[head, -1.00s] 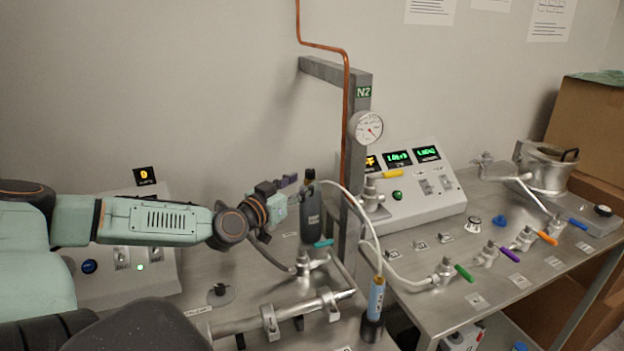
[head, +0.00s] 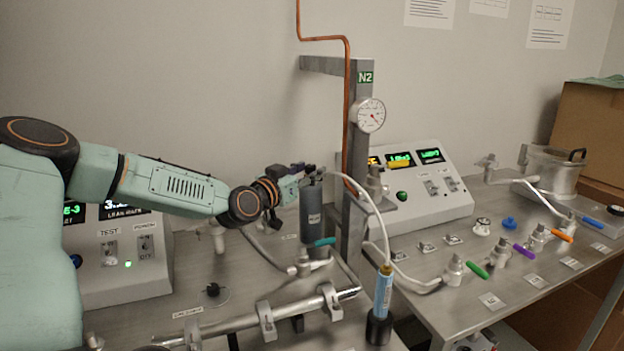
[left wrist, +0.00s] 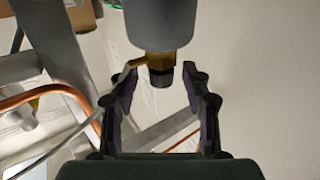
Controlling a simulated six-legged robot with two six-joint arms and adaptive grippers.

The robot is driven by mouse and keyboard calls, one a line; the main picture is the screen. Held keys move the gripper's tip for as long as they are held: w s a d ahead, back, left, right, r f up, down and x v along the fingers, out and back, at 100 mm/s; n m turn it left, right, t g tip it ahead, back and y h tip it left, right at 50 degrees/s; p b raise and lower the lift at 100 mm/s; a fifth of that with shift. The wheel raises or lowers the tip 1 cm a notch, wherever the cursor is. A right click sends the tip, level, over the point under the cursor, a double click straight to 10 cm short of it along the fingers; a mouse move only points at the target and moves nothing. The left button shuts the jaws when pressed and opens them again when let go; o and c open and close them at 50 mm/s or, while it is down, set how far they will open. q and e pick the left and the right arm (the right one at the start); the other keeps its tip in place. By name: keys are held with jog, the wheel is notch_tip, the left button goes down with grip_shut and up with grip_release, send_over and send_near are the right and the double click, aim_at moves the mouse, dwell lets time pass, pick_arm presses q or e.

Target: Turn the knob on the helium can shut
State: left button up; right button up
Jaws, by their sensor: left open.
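The helium can (head: 313,215) is a dark grey upright cylinder beside the grey post, on the left bench. Its rounded end shows at the top of the left wrist view (left wrist: 160,20), with a brass neck (left wrist: 158,58) and a dark knob (left wrist: 161,77). My left gripper (head: 306,171) is at the can's top in the head view and hides the knob there. In the left wrist view my left gripper (left wrist: 161,82) is open, with one finger on each side of the knob. Gaps show between the fingers and the knob. My right gripper is not in view.
The grey post (head: 356,150) with a gauge (head: 369,115) and copper pipe stands close right of the can. A white hose runs past it to a blue cylinder (head: 383,293). A control box (head: 130,255) sits below my left arm.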

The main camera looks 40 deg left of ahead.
pick_arm(q)
jog(key=shift+w+a+f+b, duration=0.1)
jog(key=shift+w+a+b, duration=0.15)
jog(key=shift+w+b, duration=0.45)
jog(key=shift+w+d, duration=0.15)
jog(key=shift+w, duration=0.1)
jog(key=shift+s+r, duration=0.1)
jog(key=shift+r, duration=0.1)
jog(key=shift+c, duration=0.5)
jog(key=shift+f, duration=0.1)
grip_shut()
